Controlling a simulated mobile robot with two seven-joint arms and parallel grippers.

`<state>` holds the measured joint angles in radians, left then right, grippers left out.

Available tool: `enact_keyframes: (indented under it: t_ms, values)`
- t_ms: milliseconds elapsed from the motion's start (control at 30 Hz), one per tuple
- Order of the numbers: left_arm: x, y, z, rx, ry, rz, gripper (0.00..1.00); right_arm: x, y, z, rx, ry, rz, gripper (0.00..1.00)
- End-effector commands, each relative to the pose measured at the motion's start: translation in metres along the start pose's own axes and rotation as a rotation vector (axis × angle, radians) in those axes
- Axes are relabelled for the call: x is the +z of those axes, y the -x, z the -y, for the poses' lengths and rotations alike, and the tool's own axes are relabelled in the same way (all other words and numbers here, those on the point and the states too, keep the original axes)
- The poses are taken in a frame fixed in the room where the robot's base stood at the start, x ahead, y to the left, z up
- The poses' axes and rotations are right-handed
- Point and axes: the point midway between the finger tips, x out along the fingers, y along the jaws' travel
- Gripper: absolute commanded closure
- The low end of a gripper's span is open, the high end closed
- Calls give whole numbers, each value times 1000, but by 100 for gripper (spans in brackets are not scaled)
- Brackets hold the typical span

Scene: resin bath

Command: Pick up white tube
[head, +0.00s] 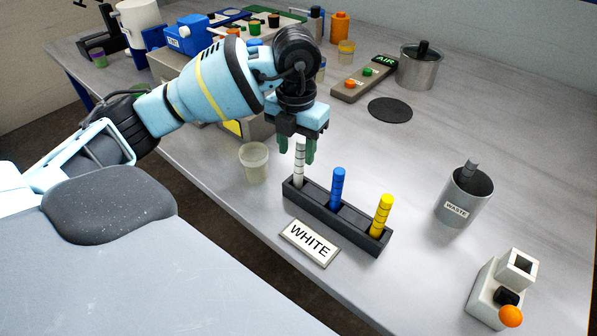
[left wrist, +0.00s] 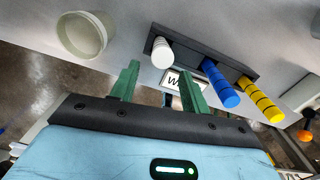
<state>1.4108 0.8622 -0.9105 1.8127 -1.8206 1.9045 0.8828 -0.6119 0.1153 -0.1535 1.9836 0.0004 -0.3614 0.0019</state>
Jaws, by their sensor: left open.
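The white tube (head: 299,165) stands upright in the left end of a dark rack (head: 332,217). A blue tube (head: 337,188) and a yellow tube (head: 381,215) stand in the same rack to its right. My left gripper (head: 303,152) is open, with its green fingers close to the top of the white tube in the head view. In the left wrist view, the white tube (left wrist: 162,52) shows beyond and between the two open fingers (left wrist: 158,80), and nothing is held. My right gripper does not show.
A translucent cup (head: 254,163) stands left of the rack. A sign reading WHITE (head: 310,243) lies in front of it. A grey waste bin (head: 466,196) and a white device with an orange knob (head: 503,290) are to the right. Bare table lies between rack and bin.

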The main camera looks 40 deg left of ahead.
Motion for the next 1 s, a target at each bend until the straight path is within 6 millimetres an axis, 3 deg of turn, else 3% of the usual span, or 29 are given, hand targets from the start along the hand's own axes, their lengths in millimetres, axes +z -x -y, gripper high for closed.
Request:
enact_keyframes:
  t_ms: [133, 433, 767, 1000]
  values:
    - [0, -6, 0, 0, 0, -1, 54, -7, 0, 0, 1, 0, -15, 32]
    - [3, -45, 1, 0, 0, -1, 54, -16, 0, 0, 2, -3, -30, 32]
    - [4, -51, 1, -1, -1, 1, 54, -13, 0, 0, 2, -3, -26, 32]
    - [4, -51, 1, -1, 0, 1, 85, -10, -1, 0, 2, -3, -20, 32]
